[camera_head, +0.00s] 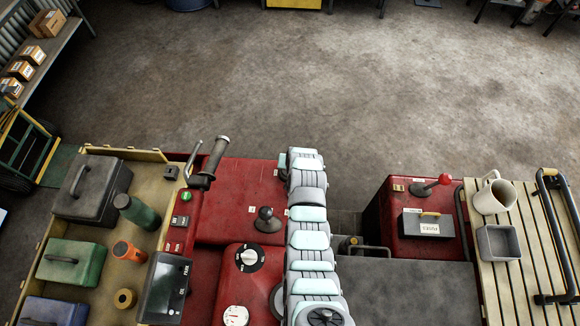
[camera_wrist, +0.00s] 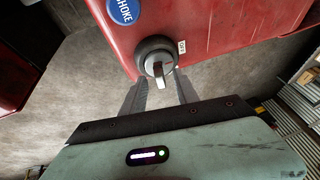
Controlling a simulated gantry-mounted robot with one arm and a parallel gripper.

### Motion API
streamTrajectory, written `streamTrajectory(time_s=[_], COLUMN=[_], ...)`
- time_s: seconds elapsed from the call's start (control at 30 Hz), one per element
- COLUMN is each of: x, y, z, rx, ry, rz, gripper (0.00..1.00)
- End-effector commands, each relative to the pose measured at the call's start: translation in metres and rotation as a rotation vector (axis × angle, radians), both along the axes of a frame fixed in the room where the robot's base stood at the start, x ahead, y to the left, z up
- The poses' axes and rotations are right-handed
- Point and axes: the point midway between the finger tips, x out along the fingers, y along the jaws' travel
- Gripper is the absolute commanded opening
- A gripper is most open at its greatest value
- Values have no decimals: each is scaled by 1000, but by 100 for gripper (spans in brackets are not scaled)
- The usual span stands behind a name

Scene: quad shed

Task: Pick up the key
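The key (camera_wrist: 159,71) shows a grey metal grip standing out of a round black switch (camera_wrist: 146,47) on a red panel in the wrist view. My gripper (camera_wrist: 160,80) is open, with its two grey fingers reaching toward the panel. The key's grip appears between the fingertips in the picture. I cannot tell how deep the fingers reach around it, and no contact is clear. The key and my gripper are hidden in the head view, where my arm crosses the red body.
In the head view, a handlebar grip (camera_head: 216,158) and a black ball-topped lever (camera_head: 267,219) stand left of my arm. A red-knobbed lever (camera_head: 438,183) is to the right. Open floor lies beyond.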

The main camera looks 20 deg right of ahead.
Motion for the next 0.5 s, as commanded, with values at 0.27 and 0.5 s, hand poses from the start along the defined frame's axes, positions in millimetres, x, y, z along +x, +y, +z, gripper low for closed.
streamTrajectory(time_s=[0.27,0.5], x=[6,7], y=[0,0], z=[-13,-15], rx=[0,0], ry=[2,0], rz=[1,1], gripper=[36,36])
